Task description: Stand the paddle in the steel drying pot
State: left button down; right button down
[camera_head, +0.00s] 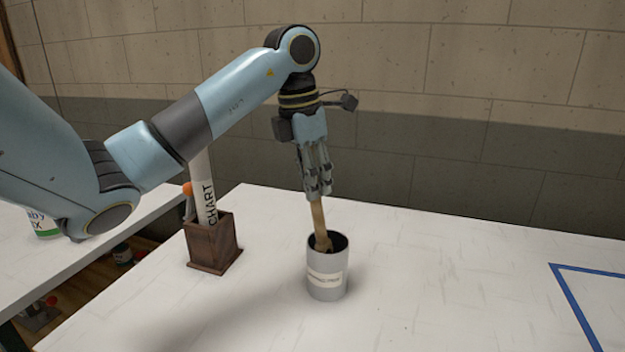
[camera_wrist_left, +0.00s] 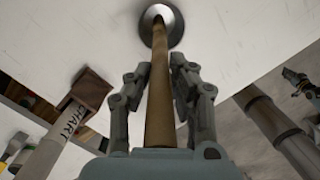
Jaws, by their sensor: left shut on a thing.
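The steel drying pot (camera_head: 327,280) is a grey cylinder with a pale label, standing upright on the white table. My left gripper (camera_head: 319,192) is above the pot, pointing down, shut on the wooden paddle (camera_head: 319,218). The paddle's lower end is at the pot's mouth and appears to be inside the rim; how deep it goes is hidden. In the left wrist view the paddle (camera_wrist_left: 160,85) runs between the fingers to the round pot (camera_wrist_left: 172,22) opening.
A dark wooden box (camera_head: 213,245) holding a white rolled chart (camera_head: 205,190) stands left of the pot. A blue taped outline (camera_head: 590,272) marks the table at right. The table between pot and tape is clear. A lower shelf with items is at left.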

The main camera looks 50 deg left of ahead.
pick_arm(q)
jog(key=c, duration=1.1)
grip_release()
jog(key=shift+s+a, duration=0.1)
